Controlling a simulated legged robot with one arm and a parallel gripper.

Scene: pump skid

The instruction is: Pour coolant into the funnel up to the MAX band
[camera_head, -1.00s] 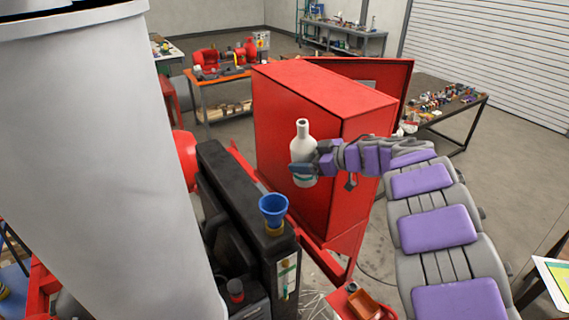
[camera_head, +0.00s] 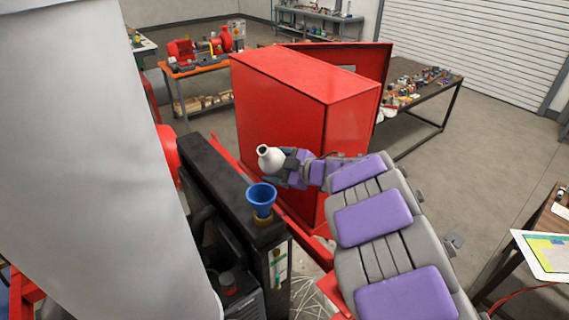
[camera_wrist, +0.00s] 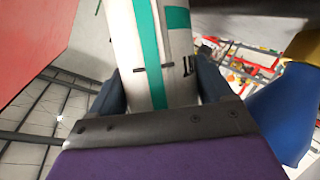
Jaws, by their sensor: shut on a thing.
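A white bottle (camera_head: 270,158) with a narrow neck is held by my gripper (camera_head: 289,168). It is tilted, with its mouth facing toward the camera and to the left, above and beyond the blue funnel. The wrist view shows the bottle's side (camera_wrist: 150,60) with a green band between my gripper's fingers (camera_wrist: 162,90). The blue funnel (camera_head: 261,199) stands upright on a brass-coloured neck on the black tank (camera_head: 240,190). It also shows close at the right of the wrist view (camera_wrist: 278,115). A sight gauge (camera_head: 278,266) is on the tank's front; its level is too small to read.
A red cabinet (camera_head: 290,105) with its door open stands just behind my gripper. Red frame rails run beside the tank. A dark workbench (camera_head: 440,90) with small items is at the back right, and a tablet (camera_head: 545,252) lies at the right edge.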

